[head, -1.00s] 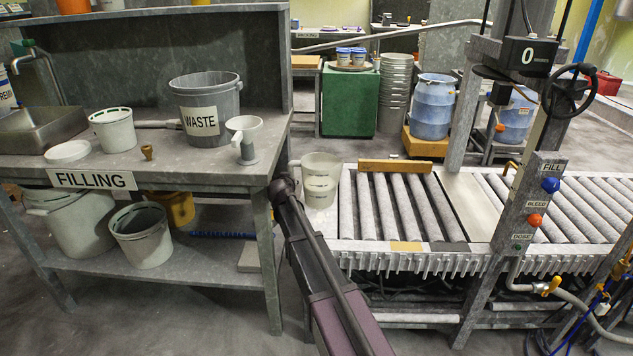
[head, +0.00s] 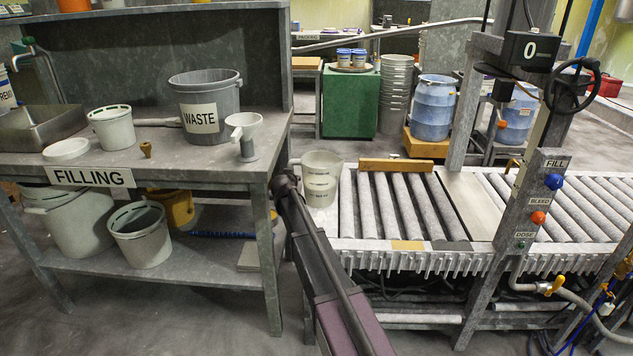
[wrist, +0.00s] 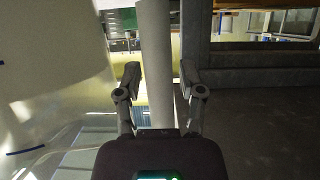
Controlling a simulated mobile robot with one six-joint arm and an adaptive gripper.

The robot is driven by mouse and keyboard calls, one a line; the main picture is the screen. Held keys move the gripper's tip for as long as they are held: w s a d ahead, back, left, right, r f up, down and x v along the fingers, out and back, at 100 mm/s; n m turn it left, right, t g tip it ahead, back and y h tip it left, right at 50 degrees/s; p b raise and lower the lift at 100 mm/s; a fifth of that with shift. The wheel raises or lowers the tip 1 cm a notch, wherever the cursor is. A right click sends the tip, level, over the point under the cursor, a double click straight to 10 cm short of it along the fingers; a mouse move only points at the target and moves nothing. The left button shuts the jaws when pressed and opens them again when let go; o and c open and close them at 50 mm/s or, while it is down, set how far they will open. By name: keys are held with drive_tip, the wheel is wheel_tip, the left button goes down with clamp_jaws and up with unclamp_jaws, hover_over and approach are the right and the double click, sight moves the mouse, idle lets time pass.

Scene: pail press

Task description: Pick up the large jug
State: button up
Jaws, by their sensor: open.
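The large jug (head: 321,182) is pale and translucent, with markings on its side. It stands upright at the left end of the roller conveyor in the head view, its handle on the left toward the bench. In the wrist view the jug's wall (wrist: 50,75) fills the left side. Its upright handle (wrist: 155,55) runs between the two fingers of my gripper (wrist: 160,78). The fingers are open, one on each side of the handle, with a gap visible on the right side. In the head view my arm's end hides part of the handle region, and the fingertips cannot be made out.
The filling bench (head: 215,172) stands close to the left of my arm. The roller conveyor (head: 398,205), with a wooden bar (head: 396,164), extends right to the press frame.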

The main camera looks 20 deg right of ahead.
idle(0.4)
clamp_jaws()
drive_tip(key=shift+r, duration=0.15)
